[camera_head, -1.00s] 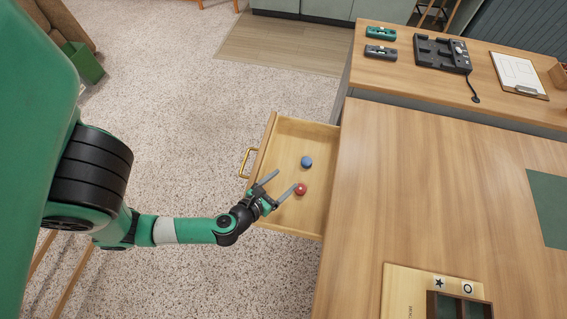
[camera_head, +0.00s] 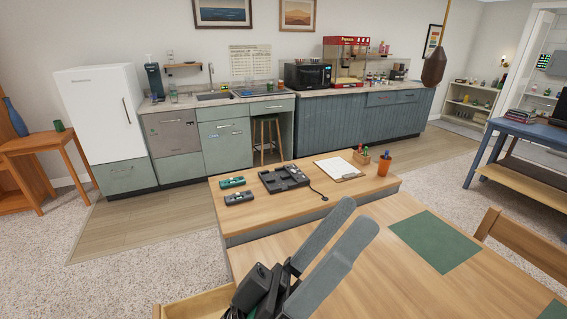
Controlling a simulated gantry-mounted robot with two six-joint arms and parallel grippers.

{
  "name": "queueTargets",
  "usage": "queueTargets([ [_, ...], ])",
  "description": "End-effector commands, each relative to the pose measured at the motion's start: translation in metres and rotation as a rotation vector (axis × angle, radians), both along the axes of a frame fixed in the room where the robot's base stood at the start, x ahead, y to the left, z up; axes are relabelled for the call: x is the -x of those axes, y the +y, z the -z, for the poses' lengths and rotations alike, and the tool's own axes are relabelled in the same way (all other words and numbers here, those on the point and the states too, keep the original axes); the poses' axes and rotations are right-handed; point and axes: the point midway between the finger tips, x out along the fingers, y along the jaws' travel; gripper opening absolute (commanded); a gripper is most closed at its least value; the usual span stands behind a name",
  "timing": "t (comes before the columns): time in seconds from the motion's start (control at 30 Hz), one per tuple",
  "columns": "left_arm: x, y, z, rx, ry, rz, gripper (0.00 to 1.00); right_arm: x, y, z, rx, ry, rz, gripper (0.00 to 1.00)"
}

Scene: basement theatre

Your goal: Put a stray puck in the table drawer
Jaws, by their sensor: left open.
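My left gripper (camera_head: 353,218) is large and close at the bottom middle of the head view. Its two grey fingers point up and to the right, apart, with nothing seen between them. Behind it is the wooden table (camera_head: 420,290). A corner of the table drawer (camera_head: 190,303) shows at the bottom edge, left of the gripper, and it stands pulled out. The inside of the drawer is out of frame or hidden by the gripper. No puck is in view now. My right gripper is not in view.
A further desktop holds a black tray device (camera_head: 285,179), green (camera_head: 232,182) and dark (camera_head: 239,198) small devices, a clipboard (camera_head: 338,168) and an orange cup (camera_head: 383,168). A green mat (camera_head: 434,241) lies on the table. A chair back (camera_head: 525,250) stands at right. Carpet is open at left.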

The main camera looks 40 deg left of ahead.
Motion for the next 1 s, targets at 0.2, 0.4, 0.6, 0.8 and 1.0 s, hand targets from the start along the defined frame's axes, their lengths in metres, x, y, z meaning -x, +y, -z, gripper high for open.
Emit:
queueTargets([
  [0.2,0.013,0.042,-0.101,-0.421,-0.119,-0.710,0.78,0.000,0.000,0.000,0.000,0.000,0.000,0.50],
  [0.4,0.016,0.058,-0.114,-0.470,-0.100,-0.847,0.78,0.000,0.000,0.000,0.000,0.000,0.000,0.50],
  [0.6,0.016,0.057,-0.115,-0.469,-0.100,-0.842,0.78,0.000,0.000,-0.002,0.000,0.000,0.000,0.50],
  [0.8,0.016,0.057,-0.161,-0.469,-0.100,-0.840,0.78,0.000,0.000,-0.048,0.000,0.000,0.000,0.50],
  [1.0,0.016,0.057,-0.258,-0.468,-0.100,-0.839,0.78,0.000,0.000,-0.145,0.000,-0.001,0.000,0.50],
])
